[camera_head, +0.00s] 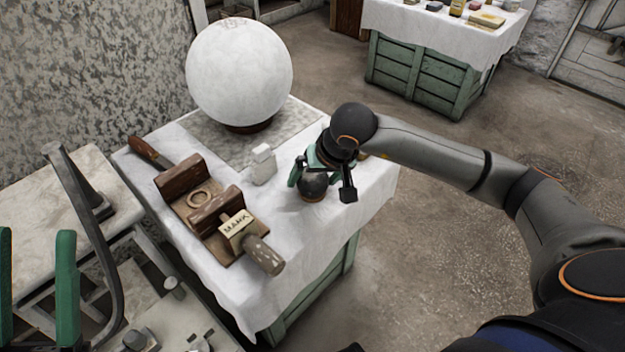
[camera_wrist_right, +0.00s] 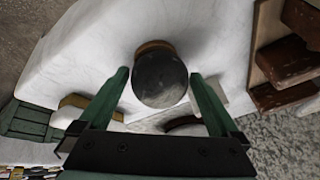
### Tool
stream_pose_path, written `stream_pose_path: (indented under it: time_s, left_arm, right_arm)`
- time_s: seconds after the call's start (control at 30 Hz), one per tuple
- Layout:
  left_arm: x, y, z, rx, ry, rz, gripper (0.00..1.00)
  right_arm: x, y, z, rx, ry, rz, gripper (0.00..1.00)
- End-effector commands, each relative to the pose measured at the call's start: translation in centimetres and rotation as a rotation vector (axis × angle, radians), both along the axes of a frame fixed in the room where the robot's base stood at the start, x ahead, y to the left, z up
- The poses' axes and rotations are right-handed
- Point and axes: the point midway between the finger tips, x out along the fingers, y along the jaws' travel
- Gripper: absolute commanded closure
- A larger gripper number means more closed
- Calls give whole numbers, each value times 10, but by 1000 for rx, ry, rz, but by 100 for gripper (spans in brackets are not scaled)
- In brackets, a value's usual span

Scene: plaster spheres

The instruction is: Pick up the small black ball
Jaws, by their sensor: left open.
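The small black ball (camera_head: 313,187) rests on a small brown wooden base at the front right of the white-draped table (camera_head: 333,225). My right gripper (camera_head: 321,180) is over it, with its fingers apart. In the right wrist view the ball (camera_wrist_right: 160,78) sits between the open fingers of the right gripper (camera_wrist_right: 160,76). A narrow gap shows on each side, so the fingers do not appear to grip it. The wooden base (camera_wrist_right: 154,47) shows behind the ball. My left gripper (camera_head: 37,240) is open and empty at the lower left, away from the ball.
A large white sphere (camera_head: 239,75) stands at the back of the table. A small white block (camera_head: 263,164) is left of the ball. A wooden tool holder (camera_head: 203,205) with a labelled, handled piece lies further left. Another draped table (camera_head: 440,30) is at the back right.

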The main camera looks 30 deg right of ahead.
Motion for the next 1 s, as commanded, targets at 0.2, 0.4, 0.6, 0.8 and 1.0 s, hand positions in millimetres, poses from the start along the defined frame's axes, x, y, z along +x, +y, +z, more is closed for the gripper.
stream_pose_path:
  time_s: [0.2,0.4,0.6,0.8,1.0]
  left_arm:
    - [0,-1,0,5,-2,-3,50]
    - [-1,-1,0,6,-3,-3,50]
    - [-1,-1,0,5,-4,-3,50]
    - [-1,-1,0,6,-5,-2,50]
    - [0,0,1,2,-5,0,50]
  right_arm:
    - [0,0,0,0,0,0,28]
    - [0,0,0,0,0,0,51]
    - [0,0,0,0,0,0,73]
    - [0,0,0,0,0,0,96]
    - [1,0,2,1,-4,0,100]
